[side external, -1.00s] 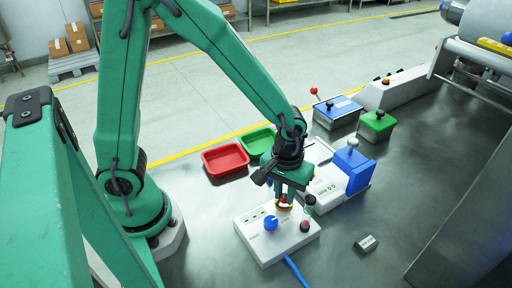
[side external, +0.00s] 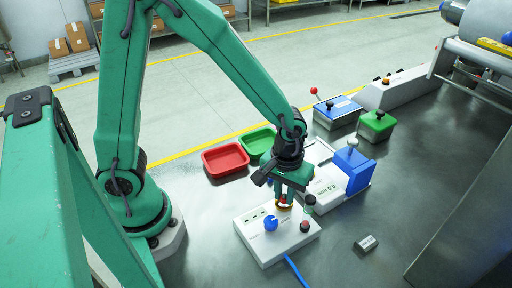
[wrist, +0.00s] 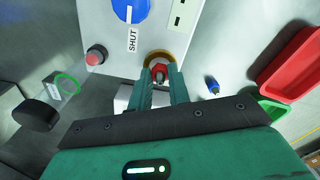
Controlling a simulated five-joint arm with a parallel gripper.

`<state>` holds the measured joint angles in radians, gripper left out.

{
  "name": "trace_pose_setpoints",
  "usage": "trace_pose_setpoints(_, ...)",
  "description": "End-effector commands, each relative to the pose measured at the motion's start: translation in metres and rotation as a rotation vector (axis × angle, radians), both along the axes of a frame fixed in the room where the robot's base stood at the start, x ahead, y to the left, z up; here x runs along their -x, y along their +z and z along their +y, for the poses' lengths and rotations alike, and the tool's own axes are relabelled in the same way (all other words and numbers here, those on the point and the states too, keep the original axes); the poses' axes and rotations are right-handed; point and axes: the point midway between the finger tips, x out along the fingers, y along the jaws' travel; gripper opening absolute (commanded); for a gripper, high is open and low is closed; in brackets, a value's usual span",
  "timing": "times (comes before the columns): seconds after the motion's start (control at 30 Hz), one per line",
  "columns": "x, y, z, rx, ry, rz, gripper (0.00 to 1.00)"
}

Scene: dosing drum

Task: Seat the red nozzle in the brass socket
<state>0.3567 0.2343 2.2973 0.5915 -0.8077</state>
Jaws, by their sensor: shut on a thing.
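The white control box (side external: 265,245) stands on the metal table with a brass socket (side external: 284,207) in its top. My gripper (side external: 283,196) is just above that socket, pointing down. In the wrist view the red nozzle (wrist: 159,73) is between the two fingertips of my gripper (wrist: 160,76), which are shut on it. There the brass socket (wrist: 158,57) shows as a ring right beyond the nozzle, its near side partly hidden by the fingertips. I cannot tell whether the nozzle's lower end is inside the socket.
The box carries a blue knob (side external: 271,223) by the label "SHUT" and a red button (wrist: 96,55). A red tray (side external: 225,160) and a green tray (side external: 257,143) lie behind. A blue block (side external: 352,168) stands right of my gripper.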

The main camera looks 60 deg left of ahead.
Motion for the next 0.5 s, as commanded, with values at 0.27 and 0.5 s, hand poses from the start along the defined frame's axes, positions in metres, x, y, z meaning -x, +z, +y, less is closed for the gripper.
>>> trace_pose_setpoints(0.27, 0.0002, -0.003, 0.0001, 0.0, 0.0, 0.001, 0.0)
trace_pose_setpoints(0.5, 0.0002, -0.0063, 0.0001, 0.0, 0.0, 0.001, 0.0)
